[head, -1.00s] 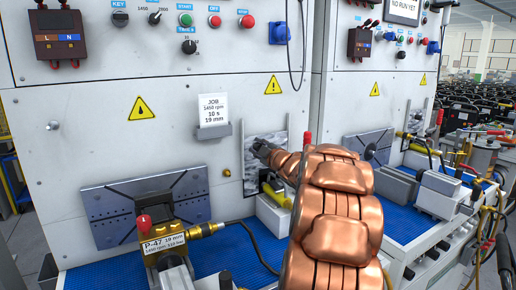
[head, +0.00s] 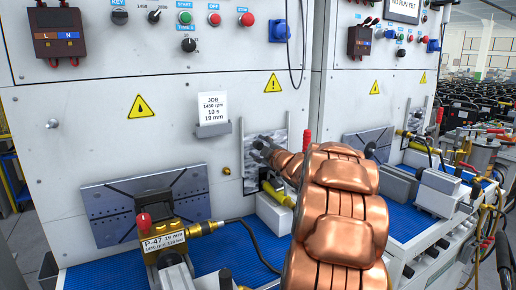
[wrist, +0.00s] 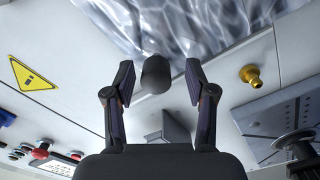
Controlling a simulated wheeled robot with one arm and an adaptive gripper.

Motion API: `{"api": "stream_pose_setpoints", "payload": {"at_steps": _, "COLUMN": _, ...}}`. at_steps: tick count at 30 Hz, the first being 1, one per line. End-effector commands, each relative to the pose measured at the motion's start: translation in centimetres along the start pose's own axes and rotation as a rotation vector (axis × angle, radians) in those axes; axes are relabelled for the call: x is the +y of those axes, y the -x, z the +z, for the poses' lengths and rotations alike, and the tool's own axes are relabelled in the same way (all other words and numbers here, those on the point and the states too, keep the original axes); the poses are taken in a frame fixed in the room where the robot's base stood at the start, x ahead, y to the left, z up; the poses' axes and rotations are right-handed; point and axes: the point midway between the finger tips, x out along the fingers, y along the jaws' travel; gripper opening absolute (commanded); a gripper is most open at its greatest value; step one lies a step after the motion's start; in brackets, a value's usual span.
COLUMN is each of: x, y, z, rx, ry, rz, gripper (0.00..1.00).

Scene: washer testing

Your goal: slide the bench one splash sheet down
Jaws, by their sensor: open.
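The bench one splash sheet (head: 250,181) is a clear, glossy panel upright in a frame on the white bench front, partly hidden by my arm. In the wrist view the sheet (wrist: 215,22) spans the top, with wavy reflections. A dark rounded knob (wrist: 155,74) shows between my fingertips; I cannot tell whether it is fixed to the sheet. My gripper (wrist: 155,85) is open, one finger on each side of the knob, with gaps showing. In the head view my gripper (head: 264,147) is in front of the sheet's upper part.
A grey slotted plate (head: 150,203) leans at the left above the blue mat (head: 235,262). A brass P-47 unit (head: 165,238) with a red knob stands before it. A job card (head: 212,106) sits left of the sheet. A red-tipped lever (head: 306,140) is close right.

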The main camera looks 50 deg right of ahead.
Motion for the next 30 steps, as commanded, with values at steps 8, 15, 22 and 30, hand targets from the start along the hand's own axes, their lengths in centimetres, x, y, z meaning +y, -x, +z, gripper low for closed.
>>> {"api": "stream_pose_setpoints", "payload": {"at_steps": 8, "x": 0.1, "y": 4.6, "z": 0.1, "rx": -0.005, "ry": -0.002, "rz": 0.002, "gripper": 0.56}}
{"api": "stream_pose_setpoints", "payload": {"at_steps": 15, "x": 0.1, "y": 8.4, "z": 0.0, "rx": -0.003, "ry": 0.000, "rz": 0.002, "gripper": 0.56}}
{"api": "stream_pose_setpoints", "payload": {"at_steps": 22, "x": -0.1, "y": 10.4, "z": 0.1, "rx": -0.004, "ry": -0.002, "rz": -0.001, "gripper": 0.56}}
{"api": "stream_pose_setpoints", "payload": {"at_steps": 30, "x": -0.1, "y": 10.7, "z": 0.0, "rx": -0.002, "ry": -0.001, "rz": -0.001, "gripper": 0.56}}
